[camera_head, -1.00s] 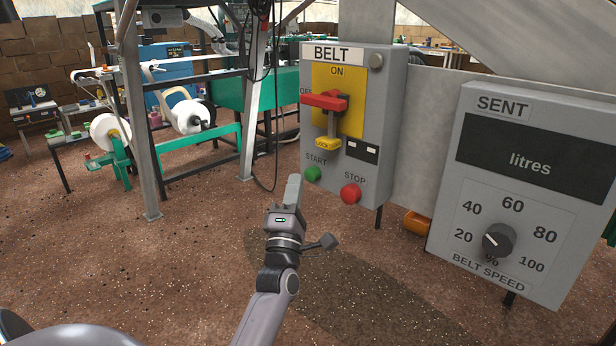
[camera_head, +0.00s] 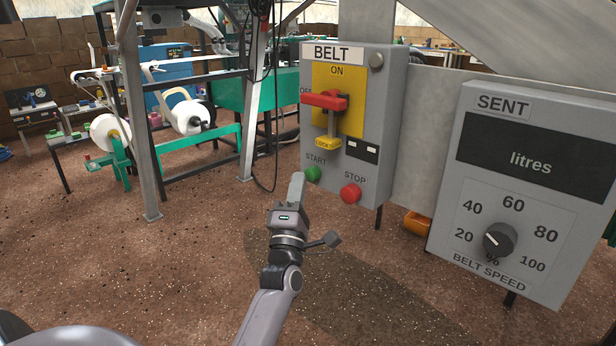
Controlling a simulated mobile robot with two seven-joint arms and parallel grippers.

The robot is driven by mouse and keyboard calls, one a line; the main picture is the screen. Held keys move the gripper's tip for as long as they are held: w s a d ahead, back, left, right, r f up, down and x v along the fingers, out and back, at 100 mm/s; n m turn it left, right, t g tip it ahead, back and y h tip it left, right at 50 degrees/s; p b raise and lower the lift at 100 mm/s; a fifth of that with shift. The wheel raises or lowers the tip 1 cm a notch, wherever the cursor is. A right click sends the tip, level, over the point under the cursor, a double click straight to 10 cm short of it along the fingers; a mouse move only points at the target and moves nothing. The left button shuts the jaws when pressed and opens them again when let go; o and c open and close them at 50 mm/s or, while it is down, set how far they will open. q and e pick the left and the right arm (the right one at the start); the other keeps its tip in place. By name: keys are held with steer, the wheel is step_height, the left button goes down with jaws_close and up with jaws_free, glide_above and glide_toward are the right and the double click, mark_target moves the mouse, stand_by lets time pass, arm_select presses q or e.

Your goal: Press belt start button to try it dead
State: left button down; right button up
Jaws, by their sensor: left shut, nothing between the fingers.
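The grey BELT box (camera_head: 374,100) stands right of centre. Its green START button (camera_head: 312,174) is at the lower left of the front, and the red STOP button (camera_head: 350,193) is to its right. A red switch handle (camera_head: 324,101) points left toward OFF on a yellow plate (camera_head: 350,112). A yellow lock (camera_head: 327,143) hangs below the handle. My left gripper (camera_head: 298,177) is shut and empty. Its fingertips are at the left edge of the START button in the picture; I cannot tell whether they touch it. My right gripper is not in view.
A SENT box (camera_head: 535,205) with a dark litres display and a BELT SPEED knob (camera_head: 498,239) stands at the right. A black cable (camera_head: 276,120) hangs left of the BELT box. A metal frame with white rolls (camera_head: 190,116) is at the left. The brown floor (camera_head: 170,255) is open.

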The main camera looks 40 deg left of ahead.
arm_select(q)
steer(key=shift+w, duration=0.5)
stand_by(0.3)
steer(key=shift+s, duration=0.95)
steer(key=shift+p, duration=0.3)
steer(key=s, duration=0.1)
steer(key=s+p, duration=0.1)
steer(key=s, duration=0.1)
steer(key=s+p, duration=0.1)
steer(key=s, duration=0.1)
steer(key=shift+a, duration=0.25)
stand_by(0.4)
